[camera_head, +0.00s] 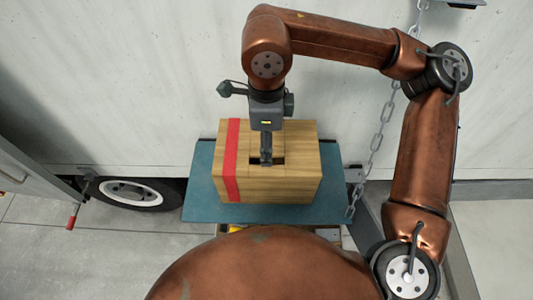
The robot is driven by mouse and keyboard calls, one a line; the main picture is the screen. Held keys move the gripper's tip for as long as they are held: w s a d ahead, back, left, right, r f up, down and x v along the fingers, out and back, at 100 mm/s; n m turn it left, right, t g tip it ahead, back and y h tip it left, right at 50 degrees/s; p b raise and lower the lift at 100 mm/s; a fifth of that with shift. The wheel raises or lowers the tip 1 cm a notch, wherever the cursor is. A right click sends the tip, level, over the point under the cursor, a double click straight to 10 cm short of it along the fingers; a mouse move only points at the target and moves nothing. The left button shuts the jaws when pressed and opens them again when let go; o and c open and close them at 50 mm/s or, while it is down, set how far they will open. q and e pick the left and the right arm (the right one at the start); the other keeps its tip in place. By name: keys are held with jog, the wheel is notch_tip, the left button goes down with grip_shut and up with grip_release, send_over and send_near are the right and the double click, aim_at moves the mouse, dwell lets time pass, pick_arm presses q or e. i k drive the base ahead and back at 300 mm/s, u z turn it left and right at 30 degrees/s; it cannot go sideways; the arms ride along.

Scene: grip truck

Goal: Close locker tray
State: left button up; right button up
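A teal tray-like platform (200,190) juts out from the white truck side, in the middle of the view. A wooden box (290,190) with a red stripe rests on it. The box has a dark slot in its top. My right gripper (266,160) points down at this slot, its fingertips at or just inside the opening. The fingers are seen nearly edge-on, so their gap and any contact with the box are unclear. My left gripper is out of view. I cannot tell which part is the locker tray.
A chain (378,138) hangs right of the platform. A wheel (135,192) and an open grey panel (30,178) with a red-tipped handle (72,218) are at left. A small yellow item (237,228) shows below the platform, partly hidden by my body. Paved floor lies at lower left.

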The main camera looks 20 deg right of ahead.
aim_at(333, 232)
jog(key=k, duration=2)
